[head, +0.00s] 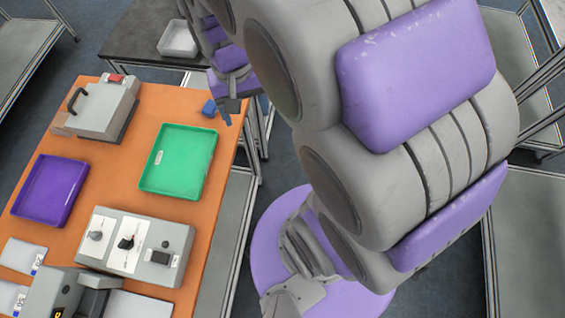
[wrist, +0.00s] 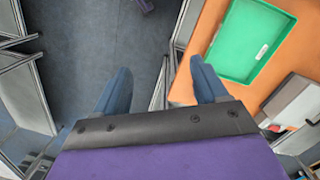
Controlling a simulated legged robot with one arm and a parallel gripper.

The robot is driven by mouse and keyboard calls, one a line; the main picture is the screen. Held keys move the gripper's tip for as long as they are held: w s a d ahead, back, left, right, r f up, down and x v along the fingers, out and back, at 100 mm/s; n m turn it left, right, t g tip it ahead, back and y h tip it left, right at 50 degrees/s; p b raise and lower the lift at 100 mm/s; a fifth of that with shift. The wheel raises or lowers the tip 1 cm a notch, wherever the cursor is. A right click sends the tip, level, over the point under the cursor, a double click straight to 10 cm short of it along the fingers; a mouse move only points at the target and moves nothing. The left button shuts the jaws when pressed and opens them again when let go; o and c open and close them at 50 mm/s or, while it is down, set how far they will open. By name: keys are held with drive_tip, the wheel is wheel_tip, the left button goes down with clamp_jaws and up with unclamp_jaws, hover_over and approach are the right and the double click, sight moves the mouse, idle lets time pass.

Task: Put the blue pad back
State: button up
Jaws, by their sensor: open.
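A small bright blue piece (head: 209,108) shows by the far right edge of the orange table, just beyond the green tray. It could be the blue pad, but I cannot tell it surely from part of my gripper. My gripper (head: 224,113) is right beside it in the picture, at the table's edge; whether they touch is unclear. In the wrist view my gripper (wrist: 162,80) has its two blue fingers wide apart with nothing between them. The left finger is over the floor and the right one over the table edge. No separate blue pad shows there.
The orange table (head: 190,212) holds a green tray (head: 180,160), a purple tray (head: 48,190), a grey case with a handle (head: 105,105) and a control box (head: 135,245). A white bin (head: 178,40) stands on a dark table behind. My arm hides much of the right.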

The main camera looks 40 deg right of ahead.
drive_tip(key=s+a+n, duration=0.1)
drive_tip(key=s+n, duration=0.2)
drive_tip(key=s, duration=1.2)
drive_tip(key=shift+s+a+n+g, duration=0.2)
drive_tip(key=shift+n+g, duration=0.1)
drive_tip(key=shift+n, duration=0.1)
